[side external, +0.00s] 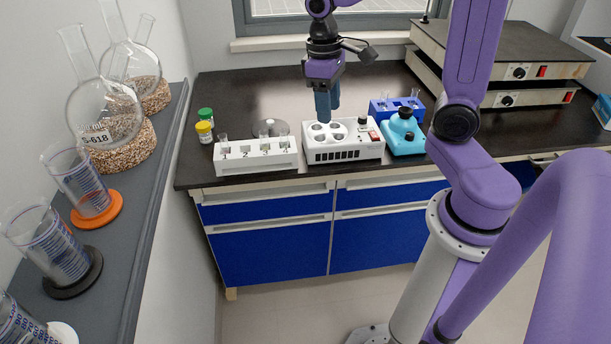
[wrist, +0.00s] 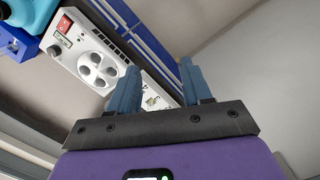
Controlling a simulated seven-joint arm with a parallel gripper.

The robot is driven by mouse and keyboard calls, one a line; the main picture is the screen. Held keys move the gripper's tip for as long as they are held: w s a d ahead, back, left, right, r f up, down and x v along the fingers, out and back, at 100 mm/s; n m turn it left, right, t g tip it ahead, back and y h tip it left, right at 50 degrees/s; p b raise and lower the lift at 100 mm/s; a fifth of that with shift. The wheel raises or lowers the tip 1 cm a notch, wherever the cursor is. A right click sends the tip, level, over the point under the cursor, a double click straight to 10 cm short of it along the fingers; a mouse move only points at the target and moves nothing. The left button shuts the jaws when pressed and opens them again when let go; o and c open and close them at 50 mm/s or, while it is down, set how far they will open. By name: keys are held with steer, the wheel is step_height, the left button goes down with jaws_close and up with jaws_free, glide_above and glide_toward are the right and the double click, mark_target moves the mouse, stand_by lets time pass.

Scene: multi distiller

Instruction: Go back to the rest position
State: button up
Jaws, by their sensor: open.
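My gripper (side external: 326,104) hangs from the purple arm above the white multi-well device (side external: 345,155) on the black bench, its blue fingers pointing down. In the wrist view my gripper (wrist: 157,82) shows two blue fingers spread apart with nothing between them. The white device also shows in the wrist view (wrist: 95,58), with its round wells and a red switch, beyond the left finger. In the side view the fingertips overlap the device's back edge, and I cannot tell the exact height between them.
A white numbered tube rack (side external: 255,157) stands left of the device. Flasks and cylinders (side external: 68,170) line the left shelf.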

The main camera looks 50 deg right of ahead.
steer(key=s+a+n, duration=0.3)
steer(key=s+n, duration=0.1)
steer(key=s, duration=0.4)
steer(key=s+a+f+n+t, duration=0.1)
steer(key=s+a+n, duration=0.3)
steer(key=s, duration=0.5)
steer(key=shift+s+a+f+n+y, duration=0.2)
steer(key=shift+s+a+n+y, duration=0.1)
steer(key=shift+n, duration=0.5)
